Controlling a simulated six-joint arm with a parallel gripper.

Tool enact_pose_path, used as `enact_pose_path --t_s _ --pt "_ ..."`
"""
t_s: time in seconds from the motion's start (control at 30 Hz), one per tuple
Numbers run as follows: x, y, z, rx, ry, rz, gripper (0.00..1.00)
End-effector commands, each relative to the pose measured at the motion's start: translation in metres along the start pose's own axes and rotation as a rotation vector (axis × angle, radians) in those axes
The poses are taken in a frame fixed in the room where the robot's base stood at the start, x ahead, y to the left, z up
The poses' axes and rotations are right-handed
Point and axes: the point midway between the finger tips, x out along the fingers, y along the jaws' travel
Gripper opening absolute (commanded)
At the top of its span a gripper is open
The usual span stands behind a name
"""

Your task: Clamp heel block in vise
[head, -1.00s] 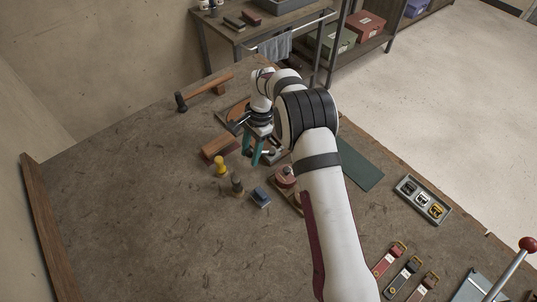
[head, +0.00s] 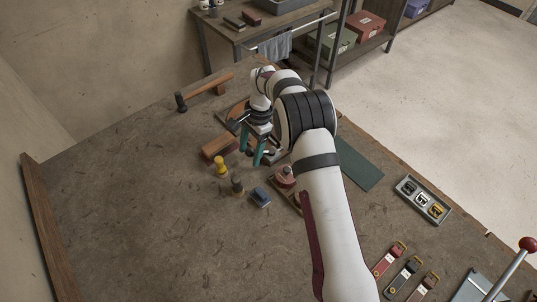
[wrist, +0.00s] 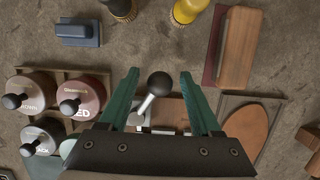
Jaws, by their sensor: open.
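My gripper (head: 251,158) is open, with its green fingers pointing down over the far part of the bench. In the wrist view, a lever with a black ball knob (wrist: 158,83) shows between the spread fingertips (wrist: 160,82), and neither finger is seen closed on it. Grey metal and a reddish-brown block (wrist: 170,112) lie below, partly hidden by the gripper. They look like the vise and heel block, but I cannot tell whether the block is clamped. A wooden block with a dark red side (wrist: 240,48) lies to the right; it also shows in the head view (head: 217,147).
Lidded tins (wrist: 80,95) sit in a holder left of the gripper. A sole-shaped leather piece (wrist: 247,130) lies at the right. A yellow-topped tool (head: 220,165), a dark one (head: 237,184) and a blue block (head: 260,197) stand nearby. The bench's left side is clear.

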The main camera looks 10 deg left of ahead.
Motion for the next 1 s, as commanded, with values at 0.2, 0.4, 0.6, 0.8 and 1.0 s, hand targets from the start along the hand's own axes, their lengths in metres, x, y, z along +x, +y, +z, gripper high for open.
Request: enact_pose_path --t_s 0.2,0.4,0.6,0.8,1.0 --pt "-0.017 -0.001 0.004 -0.001 0.001 -0.001 0.65" --pt "-0.038 0.000 0.010 -0.001 0.001 -0.001 0.65" --pt "-0.056 0.000 0.014 0.000 0.000 0.000 0.65" --pt "-0.058 0.000 0.015 0.000 0.000 0.000 0.65" --pt "-0.059 0.010 0.014 0.001 0.000 0.001 0.65"
